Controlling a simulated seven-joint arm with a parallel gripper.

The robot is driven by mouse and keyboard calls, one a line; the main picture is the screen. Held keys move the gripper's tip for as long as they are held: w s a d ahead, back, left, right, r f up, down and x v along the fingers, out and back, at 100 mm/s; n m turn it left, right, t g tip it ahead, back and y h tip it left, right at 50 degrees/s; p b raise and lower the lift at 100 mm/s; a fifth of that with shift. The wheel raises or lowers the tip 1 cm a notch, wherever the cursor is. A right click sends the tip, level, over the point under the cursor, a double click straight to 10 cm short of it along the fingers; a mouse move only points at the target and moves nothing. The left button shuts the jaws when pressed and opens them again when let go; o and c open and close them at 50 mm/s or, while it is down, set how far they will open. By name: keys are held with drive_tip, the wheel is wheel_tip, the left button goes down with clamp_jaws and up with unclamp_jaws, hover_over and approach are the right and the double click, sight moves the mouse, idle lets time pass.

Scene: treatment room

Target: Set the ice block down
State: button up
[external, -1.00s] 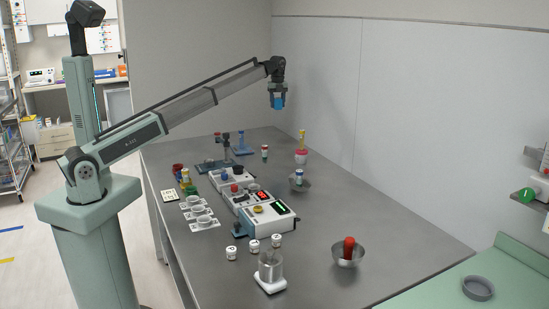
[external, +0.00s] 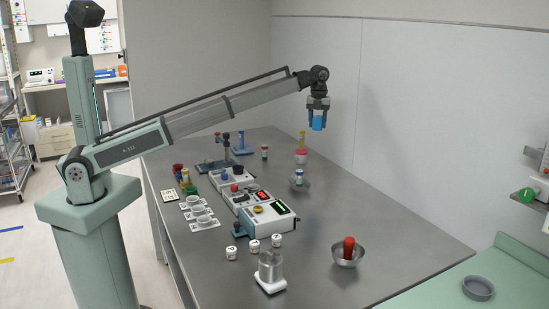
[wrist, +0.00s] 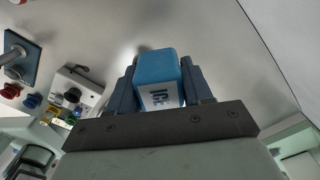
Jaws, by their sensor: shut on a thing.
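The ice block (external: 318,123) is a small blue block with a white label, held high above the back right part of the grey table (external: 392,232). My gripper (external: 318,112) points down and is shut on the block. In the wrist view, the ice block (wrist: 160,80) sits between the two fingers of my gripper (wrist: 160,88). Its label with dark letters faces the camera. The block touches nothing else that I can see.
White devices (external: 258,213) fill the table's middle. A metal bowl (external: 348,256) with a red-topped item stands at front right. Bare table lies between the bowls.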

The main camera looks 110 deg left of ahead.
drive_tip(key=w+d+m, duration=0.2)
drive_tip(key=w+d, duration=0.3)
drive_tip(key=d, duration=0.4)
drive_tip(key=w+d+m, duration=0.1)
drive_tip(key=w+d, duration=0.3)
drive_tip(key=d, duration=0.4)
drive_tip(key=m, duration=0.3)
hover_over(333, 220)
wheel_tip(333, 220, down, 10)
drive_tip(key=shift+s+a+f, duration=0.1)
drive_tip(key=shift+f, duration=5.45)
drive_tip(key=shift+f, duration=0.15)
drive_tip(key=o, duration=1.1)
drive_tip(key=shift+c, duration=0.2)
wheel_tip(333, 220, up, 12)
drive_tip(key=shift+r, duration=0.2)
